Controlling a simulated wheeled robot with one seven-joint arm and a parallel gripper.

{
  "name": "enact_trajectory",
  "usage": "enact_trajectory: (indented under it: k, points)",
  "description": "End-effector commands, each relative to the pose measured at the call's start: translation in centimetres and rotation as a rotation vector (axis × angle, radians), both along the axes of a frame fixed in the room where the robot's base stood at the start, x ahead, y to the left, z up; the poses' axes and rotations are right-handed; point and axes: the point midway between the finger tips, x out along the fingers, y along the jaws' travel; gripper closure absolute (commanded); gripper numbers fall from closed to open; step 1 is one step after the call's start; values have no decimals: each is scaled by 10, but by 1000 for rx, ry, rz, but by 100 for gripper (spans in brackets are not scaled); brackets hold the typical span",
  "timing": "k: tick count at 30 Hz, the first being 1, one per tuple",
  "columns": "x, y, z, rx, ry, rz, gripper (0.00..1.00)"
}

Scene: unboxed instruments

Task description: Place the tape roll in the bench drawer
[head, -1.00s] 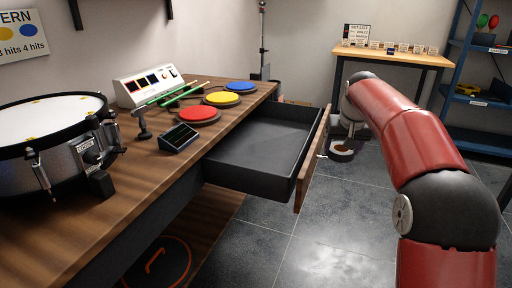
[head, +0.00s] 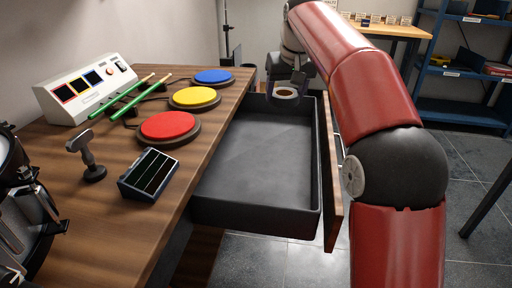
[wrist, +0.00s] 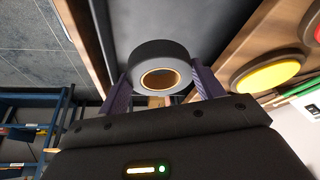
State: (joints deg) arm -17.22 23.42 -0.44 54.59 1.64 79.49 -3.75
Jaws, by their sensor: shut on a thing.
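The tape roll (wrist: 160,68) is a dark grey ring with a tan core, held between the two purple fingers of my gripper (wrist: 160,90) in the wrist view. In the head view, the tape roll (head: 286,93) shows at the end of my red arm, over the far end of the open drawer. The bench drawer (head: 256,165) is pulled out of the wooden bench, with a dark, empty tray and a wooden front at its right. My gripper (head: 287,84) is partly hidden by the arm.
On the bench (head: 110,215) stand red (head: 168,127), yellow (head: 195,96) and blue (head: 214,76) pads, a white control box (head: 88,88), green sticks (head: 125,97) and a small black device (head: 150,174). A blue shelf (head: 460,75) stands at the back right.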

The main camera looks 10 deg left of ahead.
Motion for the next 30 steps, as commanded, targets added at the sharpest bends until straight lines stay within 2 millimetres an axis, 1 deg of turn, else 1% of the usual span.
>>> enact_trajectory:
  k: [1,3,9,12,16,23,27,30]
  points:
    - [-1,0,-19,-1,3,0,56]
    - [-1,0,-38,-1,4,0,56]
    - [-1,0,-92,-1,3,0,56]
    - [-1,0,-115,0,3,0,56]
    - [-1,0,-135,1,1,0,56]
    - [-1,0,-150,1,1,0,56]
    - [-1,0,-172,-1,3,-1,56]
    - [-1,0,-184,0,2,-1,56]
